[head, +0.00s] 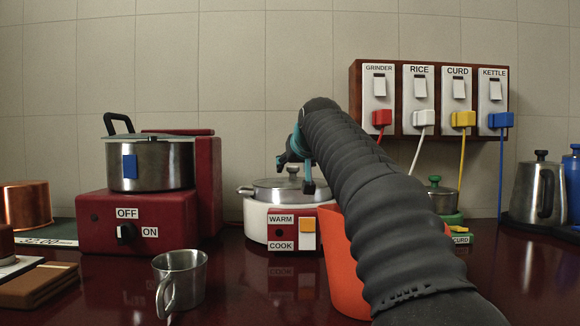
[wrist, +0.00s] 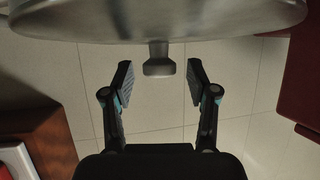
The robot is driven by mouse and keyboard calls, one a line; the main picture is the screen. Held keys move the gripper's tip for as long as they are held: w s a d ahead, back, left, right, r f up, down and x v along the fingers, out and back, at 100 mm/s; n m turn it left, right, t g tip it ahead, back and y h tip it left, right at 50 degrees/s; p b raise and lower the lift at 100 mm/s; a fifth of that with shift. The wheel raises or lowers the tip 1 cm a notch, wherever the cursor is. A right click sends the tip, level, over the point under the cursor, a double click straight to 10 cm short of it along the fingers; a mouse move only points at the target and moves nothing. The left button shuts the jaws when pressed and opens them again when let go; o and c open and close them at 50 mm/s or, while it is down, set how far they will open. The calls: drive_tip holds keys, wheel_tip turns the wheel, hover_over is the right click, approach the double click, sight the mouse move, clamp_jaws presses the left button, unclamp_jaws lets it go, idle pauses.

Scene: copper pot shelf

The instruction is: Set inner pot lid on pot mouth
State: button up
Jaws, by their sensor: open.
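A round steel lid (head: 272,190) with a small knob lies level on the pot mouth of the white and red cooker (head: 256,222) in the head view. Whether it sits fully down all round I cannot tell. The lid (wrist: 95,22) also fills the top of the wrist view, where its knob (wrist: 158,64) points down the picture. My gripper (head: 296,172) is at the lid's knob. In the wrist view my gripper (wrist: 160,82) is open, with one finger on each side of the knob and a gap on both sides. My arm hides the cooker's right side.
An orange container (head: 342,262) stands partly behind my arm. A steel cup (head: 180,280) is at front left, and a red appliance (head: 160,222) bears a steel jar (head: 165,170). Corded plugs hang from a switchboard (head: 428,98). A kettle (head: 535,190) stands at right.

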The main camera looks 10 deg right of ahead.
drive_tip(key=v, duration=1.2)
